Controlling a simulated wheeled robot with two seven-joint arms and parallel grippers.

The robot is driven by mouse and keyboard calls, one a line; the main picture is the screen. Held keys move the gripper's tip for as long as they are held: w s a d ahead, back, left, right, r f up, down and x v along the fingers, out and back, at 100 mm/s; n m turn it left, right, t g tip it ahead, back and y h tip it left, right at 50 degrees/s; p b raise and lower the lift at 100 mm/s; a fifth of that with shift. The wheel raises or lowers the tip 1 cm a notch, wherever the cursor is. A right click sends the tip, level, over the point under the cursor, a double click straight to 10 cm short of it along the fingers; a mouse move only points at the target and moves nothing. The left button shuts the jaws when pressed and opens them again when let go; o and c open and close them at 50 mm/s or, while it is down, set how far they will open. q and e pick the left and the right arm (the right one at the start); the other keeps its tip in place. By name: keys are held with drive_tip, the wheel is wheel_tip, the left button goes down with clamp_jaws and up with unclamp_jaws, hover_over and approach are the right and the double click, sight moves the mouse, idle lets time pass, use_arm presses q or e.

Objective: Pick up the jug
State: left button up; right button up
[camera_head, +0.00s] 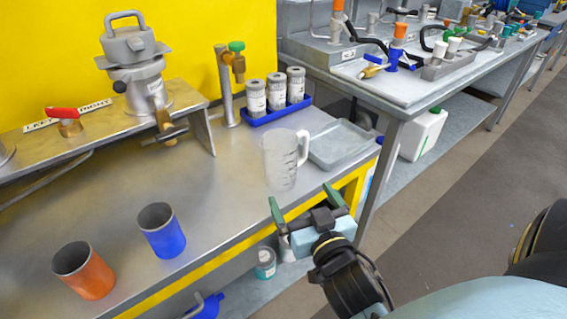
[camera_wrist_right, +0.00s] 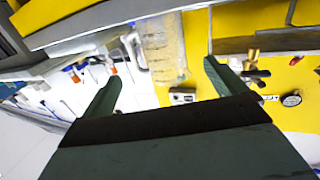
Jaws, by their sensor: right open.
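The jug (camera_head: 281,160) is a clear, see-through measuring jug with its handle on the right side. It stands upright on the metal bench near the front edge. In the right wrist view, the jug (camera_wrist_right: 168,52) shows as a pale translucent shape beyond and between the fingers, partly blending with the background. My right gripper (camera_head: 301,196) is open and empty, in front of the jug at the bench edge, with its green fingers apart and pointing towards the jug. In the wrist view the right gripper (camera_wrist_right: 162,71) also shows both fingers spread. My left gripper is not in view.
A grey tray (camera_head: 343,145) lies just right of the jug. A blue rack (camera_head: 277,113) with three grey cylinders stands behind it. An orange cup (camera_head: 84,271) and a blue cup (camera_head: 162,231) stand at the left. The bench between the cups and jug is clear.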

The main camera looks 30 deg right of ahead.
sight(288, 171)
drive_tip(key=shift+t, duration=0.3)
drive_tip(key=x, duration=0.4)
drive_tip(key=b+x, duration=0.1)
drive_tip(key=x, duration=0.4)
drive_tip(key=shift+w+a+r, duration=0.1)
drive_tip(key=shift+r, duration=0.1)
drive_tip(key=x, duration=0.4)
drive_tip(key=shift+w+b, duration=0.2)
drive_tip(key=shift+b, duration=0.2)
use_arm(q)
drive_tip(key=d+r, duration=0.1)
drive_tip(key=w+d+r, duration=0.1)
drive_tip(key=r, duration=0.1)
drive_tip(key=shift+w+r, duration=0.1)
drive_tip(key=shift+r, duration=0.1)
use_arm(e)
drive_tip(key=shift+a, duration=0.1)
drive_tip(key=c, duration=1.1)
drive_tip(key=shift+r, duration=0.15)
